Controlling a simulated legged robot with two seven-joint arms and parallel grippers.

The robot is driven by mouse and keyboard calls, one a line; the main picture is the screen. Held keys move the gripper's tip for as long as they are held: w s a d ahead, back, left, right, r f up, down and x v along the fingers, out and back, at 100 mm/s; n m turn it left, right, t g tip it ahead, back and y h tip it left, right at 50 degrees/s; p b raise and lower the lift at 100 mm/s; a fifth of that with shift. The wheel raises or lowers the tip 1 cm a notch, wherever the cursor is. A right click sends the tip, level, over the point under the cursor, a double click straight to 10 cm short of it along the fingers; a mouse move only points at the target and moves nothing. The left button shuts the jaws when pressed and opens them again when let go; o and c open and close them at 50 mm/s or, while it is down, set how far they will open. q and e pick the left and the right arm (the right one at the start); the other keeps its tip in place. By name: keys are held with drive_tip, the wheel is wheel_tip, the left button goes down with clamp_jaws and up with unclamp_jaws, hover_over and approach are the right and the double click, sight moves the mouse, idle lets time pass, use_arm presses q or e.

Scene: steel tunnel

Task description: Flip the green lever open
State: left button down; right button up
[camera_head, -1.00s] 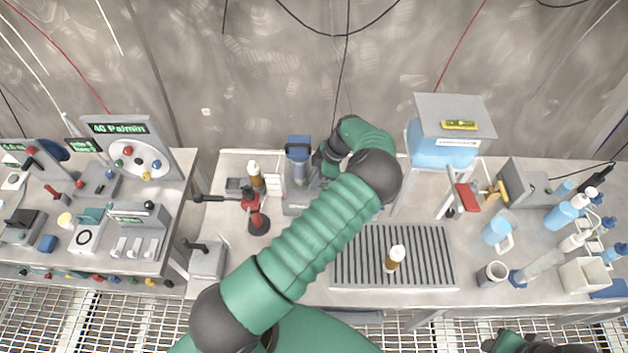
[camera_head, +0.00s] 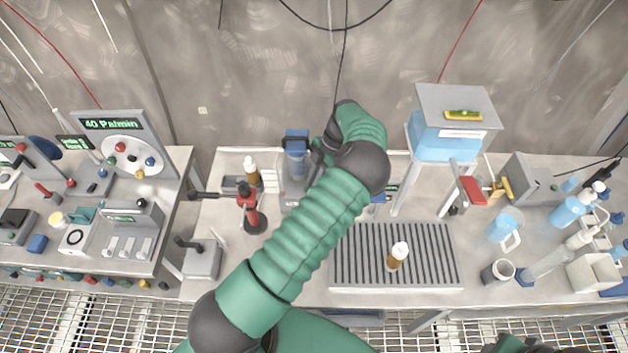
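I cannot make out a green lever for certain; my green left arm covers part of the middle bench. A small teal part (camera_head: 84,214) shows on the left bench, but I cannot tell whether it is a lever. My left gripper (camera_head: 318,158) is at the back of the middle bench, just right of a grey device with a blue top (camera_head: 297,143). Its fingers are small, dark and partly hidden by the wrist, so contact and opening are unclear.
A ribbed grey tray (camera_head: 430,268) holds a brown bottle (camera_head: 397,256). A blue tank (camera_head: 445,140) stands on legs behind it. A red burner-like stand (camera_head: 250,207) is left of my arm. Blue and white bottles and a mug (camera_head: 497,272) crowd the right.

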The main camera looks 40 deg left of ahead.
use_arm(q)
drive_tip(key=shift+w+r, duration=0.2)
drive_tip(key=shift+w, duration=0.15)
drive_tip(key=c, duration=1.7)
unclamp_jaws()
drive_tip(key=shift+f, duration=0.15)
drive_tip(key=b+v, duration=0.1)
drive_tip(key=v, duration=1.5)
drive_tip(key=shift+w+d+r, duration=0.1)
drive_tip(key=shift+d+r, duration=0.05)
drive_tip(key=shift+r, duration=0.2)
